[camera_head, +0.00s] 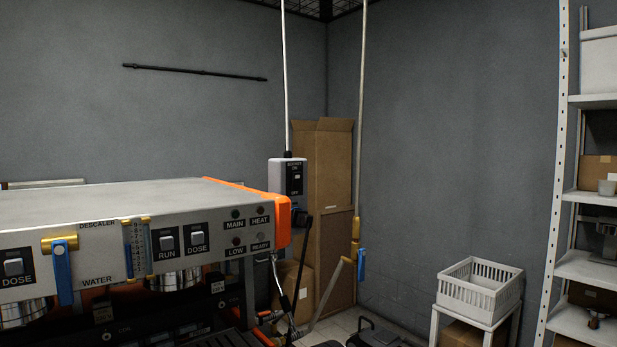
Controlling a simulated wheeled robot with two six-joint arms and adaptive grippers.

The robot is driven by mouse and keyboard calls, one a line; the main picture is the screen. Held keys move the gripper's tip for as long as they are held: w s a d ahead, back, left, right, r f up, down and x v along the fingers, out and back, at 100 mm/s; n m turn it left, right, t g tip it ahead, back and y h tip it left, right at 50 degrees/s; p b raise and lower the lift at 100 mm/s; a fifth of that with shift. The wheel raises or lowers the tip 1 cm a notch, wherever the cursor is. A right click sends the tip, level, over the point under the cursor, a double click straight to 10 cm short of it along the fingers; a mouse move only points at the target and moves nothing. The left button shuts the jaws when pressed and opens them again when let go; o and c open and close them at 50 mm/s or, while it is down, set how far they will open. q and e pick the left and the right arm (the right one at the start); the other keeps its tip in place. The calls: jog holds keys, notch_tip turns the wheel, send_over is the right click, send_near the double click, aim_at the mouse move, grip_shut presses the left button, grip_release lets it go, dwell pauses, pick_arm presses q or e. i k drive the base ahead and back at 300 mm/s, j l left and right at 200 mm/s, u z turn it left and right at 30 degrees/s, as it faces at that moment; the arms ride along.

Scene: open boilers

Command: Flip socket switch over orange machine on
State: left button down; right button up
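The socket switch box (288,181) is small, pale grey and black, and hangs at the lower end of a thin white conduit (285,75). It is beside the right end of the orange machine. Its face carries a socket label with ON above OFF. The switch position is too small to tell. A black plug (301,217) with a black cable sits below it. The orange machine (283,222) has a white top, an orange side panel and a front with buttons and gauges. Neither of my grippers is in view.
A tall cardboard box (333,165) stands behind the socket box. A pipe with a blue-handled valve (361,262) hangs to its right. A white basket (479,288) on a stand and a white shelf rack (557,180) are at the right. The air before the grey wall is clear.

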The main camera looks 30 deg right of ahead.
aim_at(296, 176)
jog(key=z, duration=2.05)
jog(key=i, duration=0.9)
